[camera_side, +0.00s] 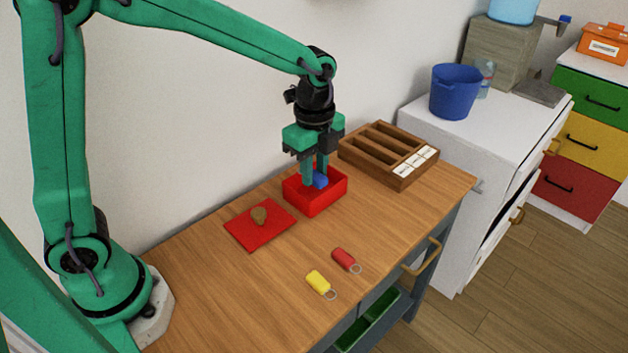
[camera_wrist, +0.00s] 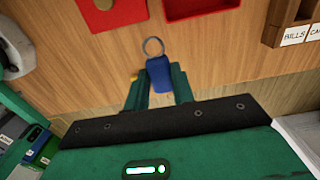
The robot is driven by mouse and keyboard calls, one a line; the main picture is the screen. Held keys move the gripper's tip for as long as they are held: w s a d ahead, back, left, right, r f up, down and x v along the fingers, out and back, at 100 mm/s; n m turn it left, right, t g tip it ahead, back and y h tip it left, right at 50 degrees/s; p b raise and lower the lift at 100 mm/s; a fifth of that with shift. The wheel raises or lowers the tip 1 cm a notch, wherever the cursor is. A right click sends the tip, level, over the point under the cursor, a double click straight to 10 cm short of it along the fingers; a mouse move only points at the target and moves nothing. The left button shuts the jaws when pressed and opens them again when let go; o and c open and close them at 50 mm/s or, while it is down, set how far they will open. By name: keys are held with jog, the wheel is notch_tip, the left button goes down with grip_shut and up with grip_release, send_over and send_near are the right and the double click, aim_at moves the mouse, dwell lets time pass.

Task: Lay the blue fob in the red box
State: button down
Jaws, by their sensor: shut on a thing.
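My gripper (camera_side: 315,183) is shut on the blue fob (camera_side: 320,181), which hangs between the fingertips. In the wrist view, the blue fob (camera_wrist: 159,74) sits between the fingers, its metal ring sticking out past them. The red box (camera_side: 316,207) is an open tray on the table. In the side view, the fob and fingertips overlap the box opening. In the wrist view, the red box (camera_wrist: 204,14) lies beyond the fob at the top edge, with bare wood behind the ring. The fob's height above the table is hard to tell.
A wooden organizer (camera_side: 387,172) stands at the right. A yellow fob (camera_side: 318,281) and a red fob (camera_side: 344,257) lie near the front edge.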

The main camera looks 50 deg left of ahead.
jog(key=w+a+f, duration=0.5)
jog(key=a+f, duration=0.1)
jog(key=a, duration=0.2)
jog(key=shift+w+a, duration=0.2)
jog(key=shift+a, duration=0.15)
jog(key=shift+f, duration=0.2)
jog(key=shift+f, duration=1.9)
jog(key=c, duration=1.5)
grip_release()
